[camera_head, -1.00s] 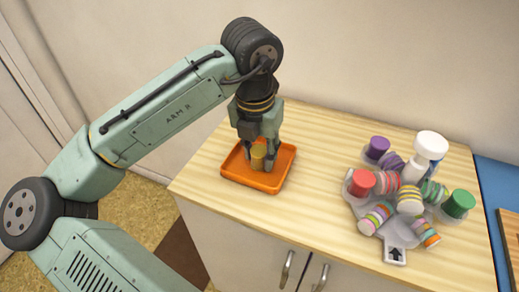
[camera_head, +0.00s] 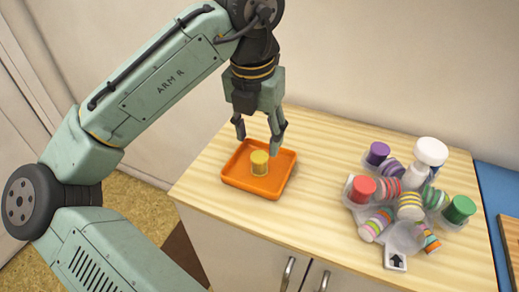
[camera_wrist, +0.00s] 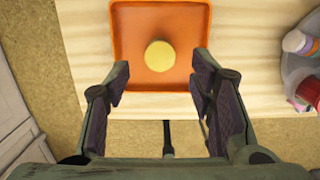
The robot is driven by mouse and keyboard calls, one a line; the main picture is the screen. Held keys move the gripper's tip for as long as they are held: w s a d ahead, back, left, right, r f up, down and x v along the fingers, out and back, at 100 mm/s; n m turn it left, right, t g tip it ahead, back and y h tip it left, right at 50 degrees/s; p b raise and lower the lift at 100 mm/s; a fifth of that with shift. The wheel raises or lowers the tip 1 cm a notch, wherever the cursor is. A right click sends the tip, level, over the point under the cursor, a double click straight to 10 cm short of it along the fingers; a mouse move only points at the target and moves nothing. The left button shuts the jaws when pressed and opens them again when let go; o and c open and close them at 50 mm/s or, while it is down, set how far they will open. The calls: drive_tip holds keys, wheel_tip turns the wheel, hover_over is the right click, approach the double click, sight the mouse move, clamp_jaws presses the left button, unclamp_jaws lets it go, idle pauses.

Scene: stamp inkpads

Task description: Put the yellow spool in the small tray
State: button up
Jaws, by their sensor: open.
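The yellow spool (camera_head: 259,162) stands upright inside the small orange tray (camera_head: 238,183), near its middle. In the wrist view the spool (camera_wrist: 160,56) shows as a yellow disc from above, with the orange tray (camera_wrist: 128,30) around it. My gripper (camera_head: 259,130) is open and empty above the tray, its fingertips clear of the spool. In the wrist view my gripper (camera_wrist: 162,88) has its two fingers wide apart, with nothing between them.
A clear holder with several coloured spools stands at the right of the wooden counter (camera_head: 320,215), including a red spool (camera_head: 361,189), a green spool (camera_head: 459,209) and a purple spool (camera_head: 377,153). Bare counter lies between tray and holder.

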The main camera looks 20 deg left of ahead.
sight(257, 160)
drive_tip(key=r, duration=0.5)
drive_tip(key=shift+s+r, duration=0.1)
drive_tip(key=shift+s, duration=0.25)
